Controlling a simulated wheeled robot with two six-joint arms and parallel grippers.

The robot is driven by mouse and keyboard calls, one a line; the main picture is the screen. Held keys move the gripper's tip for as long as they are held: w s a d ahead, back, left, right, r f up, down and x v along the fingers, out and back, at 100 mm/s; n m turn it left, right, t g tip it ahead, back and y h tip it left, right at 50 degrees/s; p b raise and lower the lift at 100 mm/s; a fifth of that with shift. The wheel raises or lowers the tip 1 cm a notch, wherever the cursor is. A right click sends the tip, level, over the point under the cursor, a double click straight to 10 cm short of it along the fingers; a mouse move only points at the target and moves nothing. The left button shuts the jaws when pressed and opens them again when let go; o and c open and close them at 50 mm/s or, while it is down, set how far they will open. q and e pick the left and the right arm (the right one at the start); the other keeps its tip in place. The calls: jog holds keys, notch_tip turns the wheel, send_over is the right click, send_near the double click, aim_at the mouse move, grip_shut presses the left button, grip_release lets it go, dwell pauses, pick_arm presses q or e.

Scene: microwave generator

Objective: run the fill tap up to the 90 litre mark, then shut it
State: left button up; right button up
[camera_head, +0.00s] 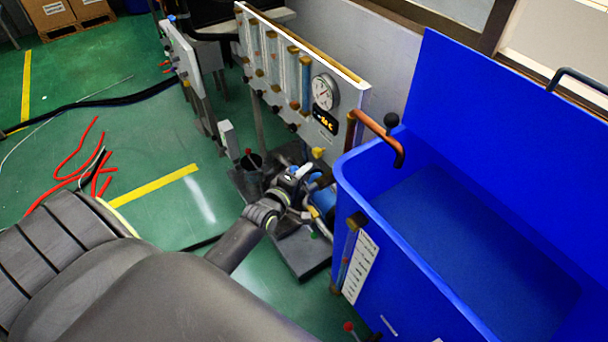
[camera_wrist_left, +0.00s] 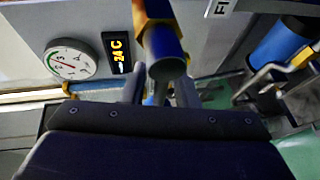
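My left gripper (camera_head: 296,178) is low between the instrument panel and the blue tank (camera_head: 385,285). In the left wrist view its two fingers (camera_wrist_left: 162,90) stand apart, with a blue cylinder on a brass-yellow body (camera_wrist_left: 165,50) in front of and between them; I cannot tell whether they touch it. A yellow part (camera_head: 318,153) shows below the panel in the head view. A copper spout (camera_head: 378,134) bends over the tank rim. A sight tube (camera_head: 349,256) and white scale (camera_head: 360,268) are on the tank side; its numbers and level are unreadable. My right gripper is out of view.
The panel (camera_head: 270,30) carries several tubes, a round gauge (camera_head: 325,92) and a lit display (camera_head: 325,121), which reads about 24 C in the wrist view (camera_wrist_left: 117,52). The tank's lid (camera_head: 500,110) stands open. Red and black hoses (camera_head: 75,165) lie on the green floor.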

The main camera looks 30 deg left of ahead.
pick_arm(q)
grip_shut()
jog(key=shift+d+r+m+t+y+p, duration=0.1)
jog(key=shift+r+m+t+y+p, duration=0.45)
jog(key=shift+m, duration=0.85)
jog(key=shift+r+h, duration=0.15)
jog(key=shift+h, duration=0.1)
jog(key=shift+o, duration=0.9)
grip_release()
jog(key=shift+s, duration=0.15)
